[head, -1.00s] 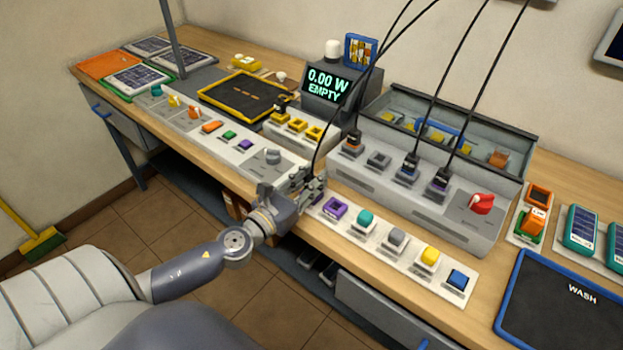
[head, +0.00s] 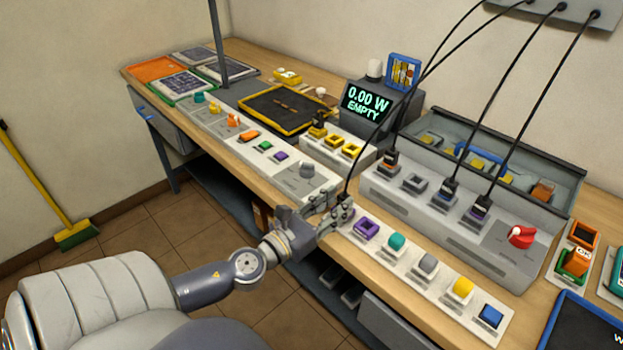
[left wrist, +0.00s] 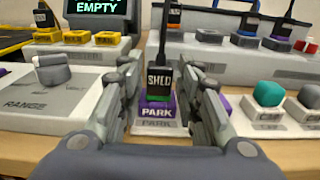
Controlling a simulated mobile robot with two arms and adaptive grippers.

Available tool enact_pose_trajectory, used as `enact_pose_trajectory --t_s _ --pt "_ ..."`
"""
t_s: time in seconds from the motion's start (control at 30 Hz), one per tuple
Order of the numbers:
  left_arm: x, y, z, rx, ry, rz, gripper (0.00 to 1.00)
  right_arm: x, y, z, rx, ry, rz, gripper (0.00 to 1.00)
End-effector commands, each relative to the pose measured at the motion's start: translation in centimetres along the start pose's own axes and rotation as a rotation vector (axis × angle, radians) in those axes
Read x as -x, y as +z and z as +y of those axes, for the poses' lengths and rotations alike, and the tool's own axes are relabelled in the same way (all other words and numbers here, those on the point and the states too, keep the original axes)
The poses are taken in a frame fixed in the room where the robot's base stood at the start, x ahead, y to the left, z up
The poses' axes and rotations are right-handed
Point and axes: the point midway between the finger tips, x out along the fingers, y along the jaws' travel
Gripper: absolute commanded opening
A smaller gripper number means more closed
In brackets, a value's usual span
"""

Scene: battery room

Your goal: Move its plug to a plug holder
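A black plug labelled SHED (left wrist: 159,80), with a green band at its base, stands upright in the purple holder marked PARK (left wrist: 156,112) in the left wrist view. A black cable rises from the plug. My left gripper (head: 338,208) is at this plug over the front strip; in the left wrist view its fingers (left wrist: 159,88) stand on both sides of the plug with small gaps. In the head view the fingers mostly hide the plug. My right gripper is not in view.
Behind is a grey box with sockets and other cabled plugs (head: 448,190) and a red knob (head: 521,237). Yellow holders (head: 334,141) stand below the display reading EMPTY (head: 367,101). A grey knob (head: 307,170) is left of the gripper. Cables hang overhead.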

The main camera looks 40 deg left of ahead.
Motion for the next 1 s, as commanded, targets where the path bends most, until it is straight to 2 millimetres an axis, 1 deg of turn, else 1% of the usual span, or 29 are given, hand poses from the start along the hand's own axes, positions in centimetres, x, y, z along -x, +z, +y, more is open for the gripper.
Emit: enact_pose_trajectory --t_s 0.07,0.57,0.8,1.0 --pt "0.7 -0.3 0.0 0.001 0.000 0.002 0.32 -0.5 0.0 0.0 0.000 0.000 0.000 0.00" --pt "4.7 -0.3 0.0 0.000 0.001 0.002 0.32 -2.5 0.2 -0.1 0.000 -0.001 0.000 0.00" --pt "6.6 -0.3 0.0 0.003 0.002 0.001 0.32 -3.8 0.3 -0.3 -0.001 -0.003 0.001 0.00" --pt "7.5 -0.1 0.0 0.000 0.000 0.001 0.32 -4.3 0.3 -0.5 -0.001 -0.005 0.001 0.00"
